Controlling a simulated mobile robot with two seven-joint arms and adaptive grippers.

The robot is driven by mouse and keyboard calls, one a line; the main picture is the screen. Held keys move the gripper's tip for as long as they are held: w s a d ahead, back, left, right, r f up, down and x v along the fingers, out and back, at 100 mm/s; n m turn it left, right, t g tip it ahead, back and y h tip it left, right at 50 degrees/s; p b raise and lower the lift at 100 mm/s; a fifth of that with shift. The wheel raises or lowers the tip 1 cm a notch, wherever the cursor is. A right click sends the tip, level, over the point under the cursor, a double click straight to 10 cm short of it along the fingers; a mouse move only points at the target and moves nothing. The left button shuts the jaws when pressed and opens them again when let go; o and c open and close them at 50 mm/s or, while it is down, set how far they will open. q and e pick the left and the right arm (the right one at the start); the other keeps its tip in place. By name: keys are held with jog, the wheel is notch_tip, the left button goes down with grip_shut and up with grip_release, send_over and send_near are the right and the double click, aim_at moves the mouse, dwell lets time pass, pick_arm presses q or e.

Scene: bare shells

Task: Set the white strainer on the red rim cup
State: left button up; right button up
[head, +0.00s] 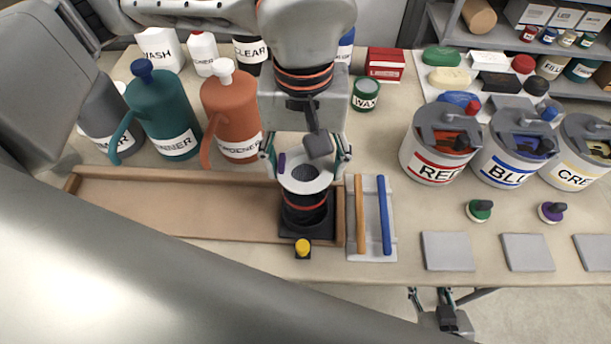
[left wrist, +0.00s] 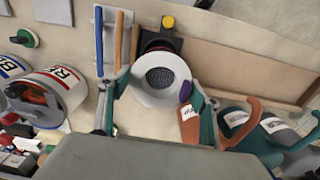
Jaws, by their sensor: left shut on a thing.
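The white strainer (head: 305,184), a wide white ring with a dark mesh centre and a purple tab, is held by my left gripper (head: 306,158). In the left wrist view the strainer (left wrist: 143,92) sits between the fingers of the left gripper (left wrist: 158,108). The red rim cup (head: 305,214) is dark with a red band and stands upright on a black base, directly below the strainer in the head view. The strainer hides the cup's mouth; I cannot tell whether they touch. My right gripper (head: 430,297) is empty, fingers apart, beyond the table's front edge.
A long wooden tray (head: 180,215) lies left of the cup. A yellow knob (head: 302,246) is in front. A grey rack with orange and blue rods (head: 385,215) is at right. Orange (head: 232,110) and teal (head: 162,110) jugs stand behind left. Labelled buckets (head: 432,165) stand right.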

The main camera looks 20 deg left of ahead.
aim_at(305, 181)
pick_arm(q)
jog(key=shift+f, duration=2.3)
pick_arm(e)
jog(key=shift+s+f, duration=0.1)
jog(key=shift+f, duration=0.1)
pick_arm(q)
jog(key=shift+f+b, duration=0.3)
jog(key=shift+b, duration=0.1)
jog(key=o, duration=0.9)
jog(key=shift+c, duration=0.2)
jog(key=shift+o, duration=0.2)
jog(key=shift+r, duration=0.1)
pick_arm(e)
jog(key=shift+s+f, duration=0.2)
jog(key=shift+s, duration=0.05)
jog(key=shift+w+d+r, duration=0.1)
jog(key=shift+w, duration=0.1)
